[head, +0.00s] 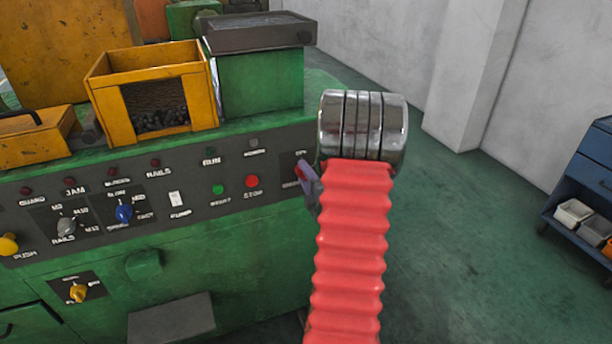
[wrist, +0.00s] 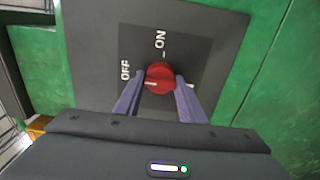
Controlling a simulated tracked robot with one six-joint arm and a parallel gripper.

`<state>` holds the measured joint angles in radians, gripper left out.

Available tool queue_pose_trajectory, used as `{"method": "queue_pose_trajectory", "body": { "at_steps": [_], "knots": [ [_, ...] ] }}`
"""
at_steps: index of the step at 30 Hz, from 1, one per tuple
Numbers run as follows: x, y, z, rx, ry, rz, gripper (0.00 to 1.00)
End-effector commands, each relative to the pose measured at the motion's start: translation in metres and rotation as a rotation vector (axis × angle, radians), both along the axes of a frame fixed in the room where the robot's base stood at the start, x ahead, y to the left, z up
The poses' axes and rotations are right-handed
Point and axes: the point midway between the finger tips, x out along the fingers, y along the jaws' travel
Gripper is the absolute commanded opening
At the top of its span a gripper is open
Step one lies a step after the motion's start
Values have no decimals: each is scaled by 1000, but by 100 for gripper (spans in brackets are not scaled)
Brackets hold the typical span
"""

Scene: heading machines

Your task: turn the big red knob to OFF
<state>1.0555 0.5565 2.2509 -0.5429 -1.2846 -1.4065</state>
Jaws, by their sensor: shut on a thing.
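The big red knob (wrist: 160,76) sits on a dark plate in the wrist view, with the word ON above it and the word OFF to its upper left. My gripper (wrist: 160,84) has one purple finger on each side of the knob and is shut on it. A short pale mark shows on the knob's lower left, on the side of OFF. In the head view my gripper (head: 311,186) is at the right end of the control panel, mostly hidden behind my red arm sleeve. Only a bit of red shows there.
The green machine's control panel (head: 130,200) carries several other controls, including a red stop button (head: 252,181), a green start button (head: 218,189) and a blue knob (head: 124,213). A yellow bin (head: 106,105) stands on top. The floor to the right is clear up to a blue cart (head: 590,190).

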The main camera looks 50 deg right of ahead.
Motion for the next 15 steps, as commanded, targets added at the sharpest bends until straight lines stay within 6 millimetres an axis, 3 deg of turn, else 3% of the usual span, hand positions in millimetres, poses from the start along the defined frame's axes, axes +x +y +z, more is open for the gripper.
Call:
{"method": "queue_pose_trajectory", "body": {
  "at_steps": [12, 13, 15],
  "knots": [
    [-2, 1, -5, 0, 14, -1, 14],
    [-2, 1, -5, 0, 14, -1, 37],
    [-1, 1, -5, 0, 14, -1, 42]
  ]
}}
